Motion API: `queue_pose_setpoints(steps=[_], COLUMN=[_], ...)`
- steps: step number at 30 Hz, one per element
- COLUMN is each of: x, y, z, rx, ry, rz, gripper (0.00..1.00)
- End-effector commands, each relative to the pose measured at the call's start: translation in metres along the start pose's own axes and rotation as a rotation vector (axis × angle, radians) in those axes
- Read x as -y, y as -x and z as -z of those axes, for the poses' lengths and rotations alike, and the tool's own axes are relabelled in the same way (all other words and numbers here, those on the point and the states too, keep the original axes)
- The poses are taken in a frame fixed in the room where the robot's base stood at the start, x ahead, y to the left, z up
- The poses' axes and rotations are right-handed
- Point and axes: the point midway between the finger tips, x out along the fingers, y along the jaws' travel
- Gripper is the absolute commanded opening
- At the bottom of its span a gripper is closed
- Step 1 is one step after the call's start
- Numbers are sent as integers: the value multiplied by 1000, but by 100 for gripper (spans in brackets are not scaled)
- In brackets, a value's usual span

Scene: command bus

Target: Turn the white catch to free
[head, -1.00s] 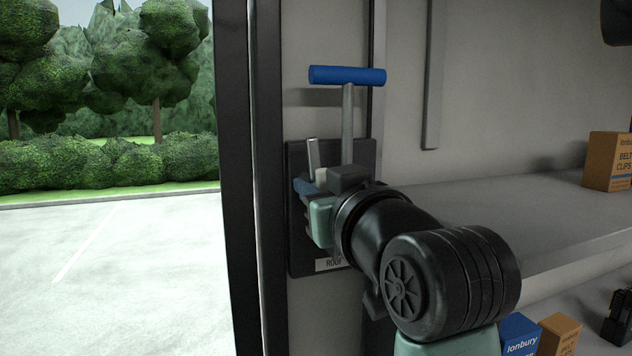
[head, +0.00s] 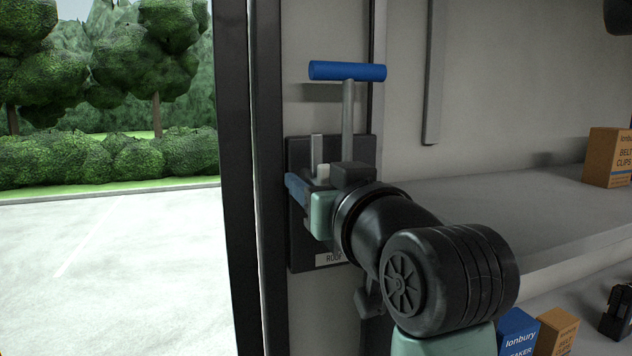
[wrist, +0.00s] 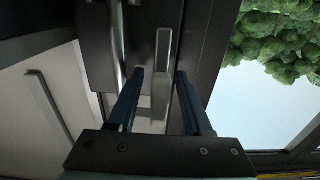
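The white catch (head: 317,150) is a pale, flat lever on a dark plate (head: 362,150) on the wall. It stands upright, left of the grey shaft of a blue T-handle (head: 347,71). My gripper (head: 297,187) is at the plate, at the catch's lower part, which it partly hides. In the wrist view the catch (wrist: 162,50) lies between the two blue fingers of my gripper (wrist: 160,72). The fingers are apart, with a narrow gap visible on each side of the catch. I cannot tell whether either finger touches it.
A label reading "ROOF" (head: 332,259) is at the plate's foot, partly hidden by my arm. A dark door frame (head: 238,200) stands close to the left. A grey shelf (head: 500,205) runs right, with an orange box (head: 607,157) on it. Several smaller items sit below.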

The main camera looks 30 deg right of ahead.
Motion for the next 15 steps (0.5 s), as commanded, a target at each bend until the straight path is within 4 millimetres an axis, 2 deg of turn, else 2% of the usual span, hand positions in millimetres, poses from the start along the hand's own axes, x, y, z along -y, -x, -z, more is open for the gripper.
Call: queue_pose_setpoints(steps=[9,11,15], x=[0,-1,-1], y=[3,8,31], z=[0,-1,-3], rx=[-2,-2,-6], ry=[1,1,3], rz=[-1,-2,-3], gripper=[50,50,50])
